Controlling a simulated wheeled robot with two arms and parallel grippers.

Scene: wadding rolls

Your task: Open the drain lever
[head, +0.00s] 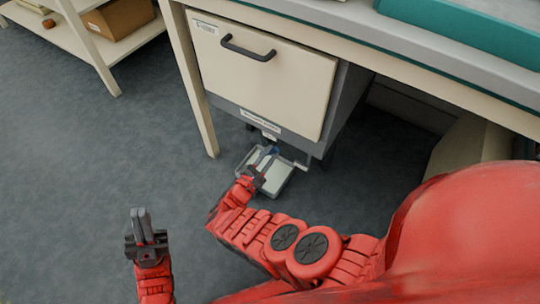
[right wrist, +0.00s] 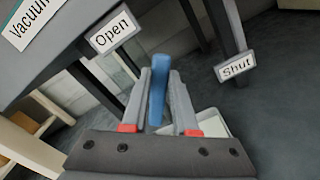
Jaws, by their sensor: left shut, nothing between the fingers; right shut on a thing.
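The blue drain lever (right wrist: 159,88) stands between the two fingers of my right gripper (right wrist: 160,80) in the right wrist view. The gripper is shut on it. An "Open" label (right wrist: 113,33) is up and left of the lever, and a "Shut" label (right wrist: 235,67) is to its right. The lever lies between the two labels, at neither one. In the head view my right gripper (head: 264,165) is below the cream cabinet front, where only a bit of blue shows. My left gripper (head: 141,226) is shut and empty, apart from everything, over the floor.
A pale shallow tray (head: 280,187) lies on the floor under the lever. The cream cabinet (head: 270,85) with a dark handle is under a bench. A table leg (head: 196,95) stands left of it. A shelf (head: 125,45) with a box is far left. The floor at left is clear.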

